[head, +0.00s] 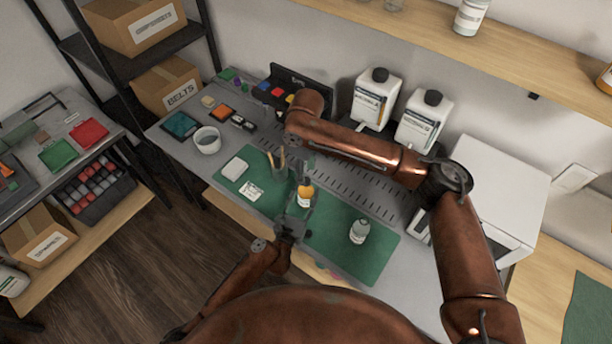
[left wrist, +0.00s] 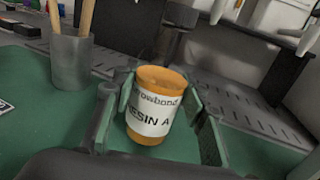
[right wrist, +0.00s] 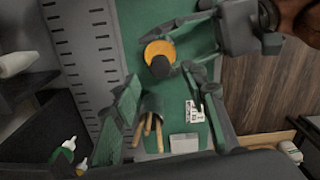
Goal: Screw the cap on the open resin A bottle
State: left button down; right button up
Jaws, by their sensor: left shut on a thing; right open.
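The resin A bottle (head: 305,197) is orange with a white label and stands roughly upright over the green mat; its label shows in the left wrist view (left wrist: 150,114). My left gripper (head: 298,213) is shut around its body. A dark round piece (right wrist: 160,66), apparently the cap, lines up with the bottle's top in the right wrist view. I cannot tell if it touches the neck or how it is seated. My right gripper (head: 303,172) is open, above and close to the bottle; its two fingers (right wrist: 168,95) are spread with nothing held between them.
A cup with wooden sticks (head: 277,168) stands just left of the bottle. Two white jugs (head: 375,97) stand at the back. A white bowl (head: 206,140) is at the left.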

notch_tip(320, 180, up, 8)
jog(key=shift+r, duration=0.15)
pick_arm(q)
jog(key=c, duration=1.1)
grip_release()
jog(key=v, duration=1.2)
